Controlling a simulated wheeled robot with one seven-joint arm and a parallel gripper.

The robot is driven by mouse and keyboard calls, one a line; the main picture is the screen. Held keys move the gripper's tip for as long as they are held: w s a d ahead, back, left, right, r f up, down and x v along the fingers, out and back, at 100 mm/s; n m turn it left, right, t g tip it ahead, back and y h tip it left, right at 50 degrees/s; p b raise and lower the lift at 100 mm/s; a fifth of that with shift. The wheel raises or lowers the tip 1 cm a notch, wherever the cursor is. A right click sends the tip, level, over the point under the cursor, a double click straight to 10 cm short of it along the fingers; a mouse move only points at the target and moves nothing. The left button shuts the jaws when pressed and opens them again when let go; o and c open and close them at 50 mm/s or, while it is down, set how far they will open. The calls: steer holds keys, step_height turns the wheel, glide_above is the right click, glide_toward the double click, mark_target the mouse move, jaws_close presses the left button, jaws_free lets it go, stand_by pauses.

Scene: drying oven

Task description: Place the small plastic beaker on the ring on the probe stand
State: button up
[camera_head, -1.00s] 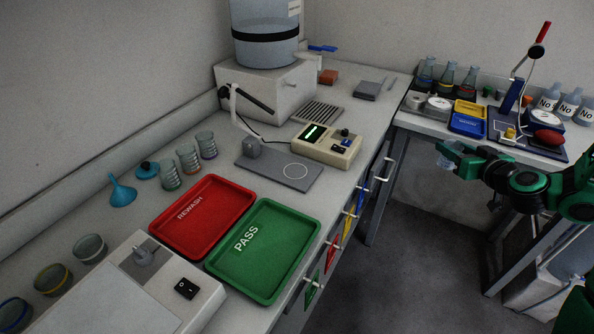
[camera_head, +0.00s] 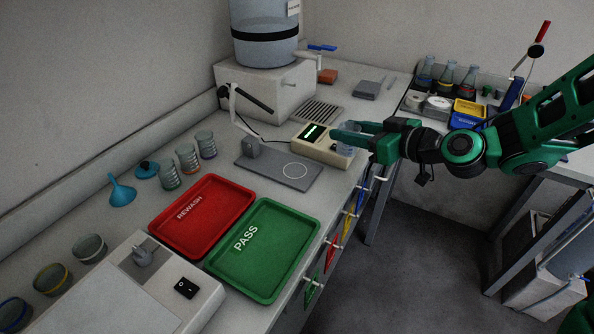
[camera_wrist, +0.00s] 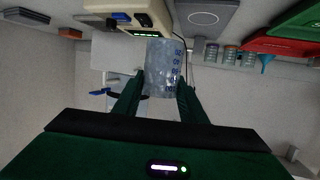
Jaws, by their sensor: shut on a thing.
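A small clear plastic beaker with blue markings (camera_wrist: 163,68) is between the fingers of my gripper (camera_wrist: 160,88) in the wrist view. In the head view the beaker (camera_head: 349,138) is held by my gripper (camera_head: 352,135) in front of the cream meter's right end, partly hidden by the green fingers. The gripper is shut on it. The probe stand (camera_head: 265,168) is a flat grey plate with a small grey block at its back left. A white ring (camera_head: 295,171) is drawn on its right part. The ring is empty, left of and below my gripper in the picture.
A cream meter (camera_head: 318,145) with a lit green display stands just behind the stand. A red REWASH tray (camera_head: 205,212) and a green PASS tray (camera_head: 262,250) lie in front. Several beakers (camera_head: 188,158) stand to the left. The bench's right edge has drawer handles.

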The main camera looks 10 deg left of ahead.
steer(key=s+a+r+n+g+y, duration=0.2)
steer(key=s+a+r+n+g, duration=0.15)
steer(key=s+a, duration=0.75)
glide_above(296, 171)
step_height(296, 171, down, 8)
steer(key=r, duration=0.1)
steer(key=shift+g, duration=0.25)
steer(key=shift+w+a+f, duration=0.1)
steer(key=shift+f, duration=1.05)
steer(key=shift+a+f, duration=0.1)
steer(key=shift+f, duration=1)
steer(key=shift+f, duration=0.1)
steer(key=o, duration=1.2)
steer(key=shift+d, duration=0.1)
steer(key=v, duration=1.2)
